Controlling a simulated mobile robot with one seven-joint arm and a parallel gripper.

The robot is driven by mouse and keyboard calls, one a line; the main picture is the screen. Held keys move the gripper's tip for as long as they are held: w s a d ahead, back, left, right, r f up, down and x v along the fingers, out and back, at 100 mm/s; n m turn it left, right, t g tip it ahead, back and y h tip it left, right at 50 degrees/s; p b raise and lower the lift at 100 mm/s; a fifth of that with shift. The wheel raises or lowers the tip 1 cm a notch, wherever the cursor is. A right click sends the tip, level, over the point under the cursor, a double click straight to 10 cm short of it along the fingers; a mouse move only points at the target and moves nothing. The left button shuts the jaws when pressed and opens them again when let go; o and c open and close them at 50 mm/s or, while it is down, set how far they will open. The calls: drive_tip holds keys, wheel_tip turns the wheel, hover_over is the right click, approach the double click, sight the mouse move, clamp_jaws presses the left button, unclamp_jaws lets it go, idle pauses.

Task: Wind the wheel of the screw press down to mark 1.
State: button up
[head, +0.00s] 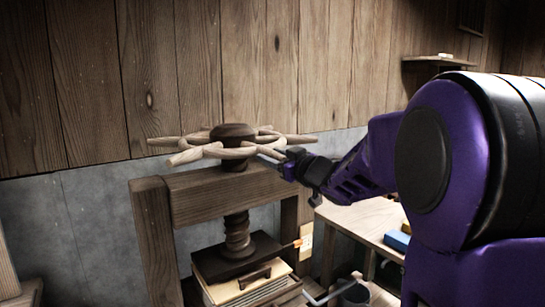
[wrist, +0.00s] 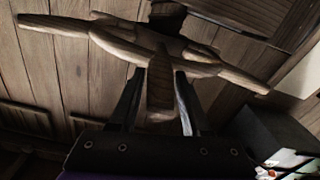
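The screw press stands left of centre in the head view. Its pale wooden wheel (head: 205,151) has several handles around a dark hub (head: 233,132). A threaded screw (head: 238,236) drops from the dark beam to a dark pressing plate (head: 235,262) over a pale stack. An orange pointer (head: 297,243) sits beside a pale strip (head: 305,241) on the right post; its marks are too small to read. My gripper (head: 281,160) is at the wheel's right side.
A workbench (head: 360,218) with a blue block (head: 397,240) stands right of the press. A bucket (head: 355,292) is below it. A small shelf (head: 435,59) is on the plank wall behind. Space above the wheel is clear.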

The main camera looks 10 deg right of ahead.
clamp_jaws()
idle(1.1)
